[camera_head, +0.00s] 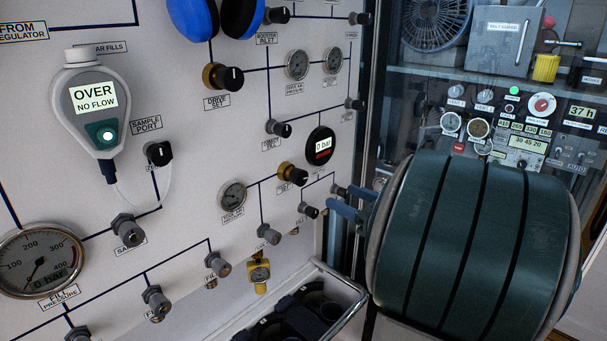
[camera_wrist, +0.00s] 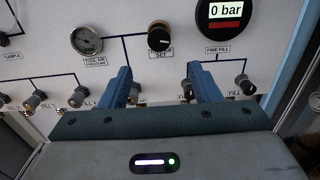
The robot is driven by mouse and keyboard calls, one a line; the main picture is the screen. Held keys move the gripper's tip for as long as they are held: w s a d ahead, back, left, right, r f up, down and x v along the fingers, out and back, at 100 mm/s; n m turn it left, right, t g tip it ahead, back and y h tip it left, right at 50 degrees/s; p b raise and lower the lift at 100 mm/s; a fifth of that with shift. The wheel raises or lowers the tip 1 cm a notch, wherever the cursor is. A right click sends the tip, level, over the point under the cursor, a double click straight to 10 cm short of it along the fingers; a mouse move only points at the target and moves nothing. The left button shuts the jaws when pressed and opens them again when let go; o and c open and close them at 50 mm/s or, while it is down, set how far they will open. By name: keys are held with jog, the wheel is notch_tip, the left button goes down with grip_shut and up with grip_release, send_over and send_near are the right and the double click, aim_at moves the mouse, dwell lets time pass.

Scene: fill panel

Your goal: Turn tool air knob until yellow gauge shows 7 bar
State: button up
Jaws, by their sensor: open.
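The tool air knob (camera_head: 290,173), black with a brass collar, sits on the white panel; it also shows in the wrist view (camera_wrist: 158,38), above a label ending in "SET". The grey tool air pressure gauge (camera_wrist: 86,40) is left of the knob. My gripper (camera_head: 337,201) is open and empty, its blue fingers pointing at the panel. In the wrist view the fingers (camera_wrist: 161,78) are spread below the knob, apart from it.
A round black display (camera_head: 321,145) reads 0 bar, above and right of the knob. Small valve knobs (camera_head: 309,211) and fittings (camera_head: 268,235) surround the area. A metal-railed rack (camera_head: 345,283) stands below. A glass-fronted cabinet of instruments (camera_head: 500,75) is at the right.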

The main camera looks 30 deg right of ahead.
aim_at(303, 179)
jog(key=p+x, duration=0.2)
jog(key=x, duration=1)
jog(key=shift+w+a+f, duration=0.1)
jog(key=c, duration=1)
